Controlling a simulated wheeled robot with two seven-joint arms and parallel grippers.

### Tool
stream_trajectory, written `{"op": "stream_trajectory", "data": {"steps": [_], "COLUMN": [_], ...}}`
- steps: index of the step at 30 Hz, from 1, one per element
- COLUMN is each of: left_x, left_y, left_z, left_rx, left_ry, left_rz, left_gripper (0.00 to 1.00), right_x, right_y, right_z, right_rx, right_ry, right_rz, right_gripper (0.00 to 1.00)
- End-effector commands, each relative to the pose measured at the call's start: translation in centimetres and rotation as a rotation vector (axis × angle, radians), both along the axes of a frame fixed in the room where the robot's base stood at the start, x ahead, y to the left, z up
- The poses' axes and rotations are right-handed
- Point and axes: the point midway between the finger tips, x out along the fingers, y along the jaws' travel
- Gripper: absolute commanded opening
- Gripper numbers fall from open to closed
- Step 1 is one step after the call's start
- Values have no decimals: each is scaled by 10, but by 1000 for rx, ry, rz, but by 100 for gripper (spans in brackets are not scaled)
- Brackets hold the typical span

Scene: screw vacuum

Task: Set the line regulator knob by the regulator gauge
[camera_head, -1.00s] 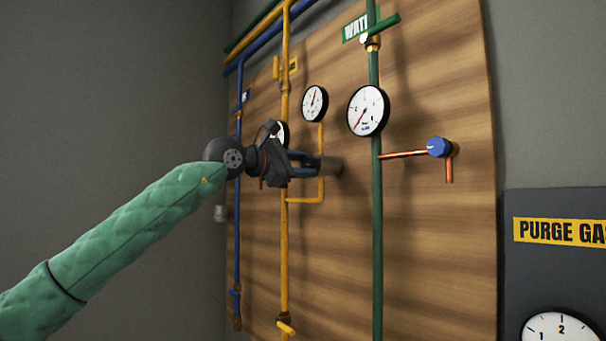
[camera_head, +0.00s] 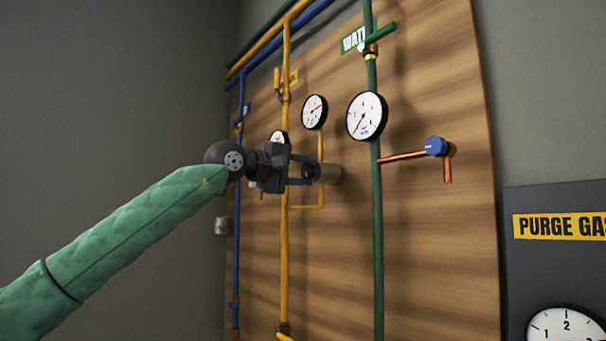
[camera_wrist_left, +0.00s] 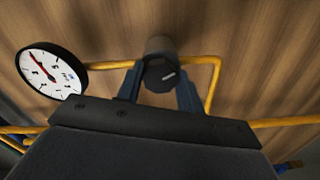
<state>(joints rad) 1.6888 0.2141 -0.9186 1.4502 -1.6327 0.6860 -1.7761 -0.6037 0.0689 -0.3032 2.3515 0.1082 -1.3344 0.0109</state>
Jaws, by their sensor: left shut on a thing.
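The regulator knob (camera_head: 328,172) is a dark grey cylinder standing out from the wooden board at the yellow line. In the left wrist view its dark end face (camera_wrist_left: 160,74) with a small light mark sits between two blue fingers. My left gripper (camera_head: 312,171) is shut on the knob, one finger on each side. The gauge (camera_head: 314,112) above it is white-faced with a black rim, and its red needle points to the upper right. The gauge also shows at left in the left wrist view (camera_wrist_left: 48,72). My right gripper is out of view.
A larger gauge (camera_head: 367,116) sits by the green pipe (camera_head: 377,240), right of the knob. A copper branch carries a blue knob (camera_head: 436,147). A smaller gauge (camera_head: 279,138) is partly hidden behind my gripper. A purge gas panel (camera_head: 516,270) stands at lower right.

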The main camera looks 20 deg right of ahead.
Motion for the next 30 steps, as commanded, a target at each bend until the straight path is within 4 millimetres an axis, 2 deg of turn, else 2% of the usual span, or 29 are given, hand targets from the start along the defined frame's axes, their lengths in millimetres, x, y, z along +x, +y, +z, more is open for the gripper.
{"op": "stream_trajectory", "data": {"steps": [12,30], "left_x": [0,0], "left_y": [-1,-1], "left_z": [-2,-3], "left_rx": [88,110], "left_ry": [-232,-288], "left_rz": [0,-1], "left_gripper": [14,14], "right_x": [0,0], "right_y": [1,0], "right_z": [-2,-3], "right_rx": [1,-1], "right_ry": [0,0], "right_rz": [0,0], "right_gripper": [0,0]}}
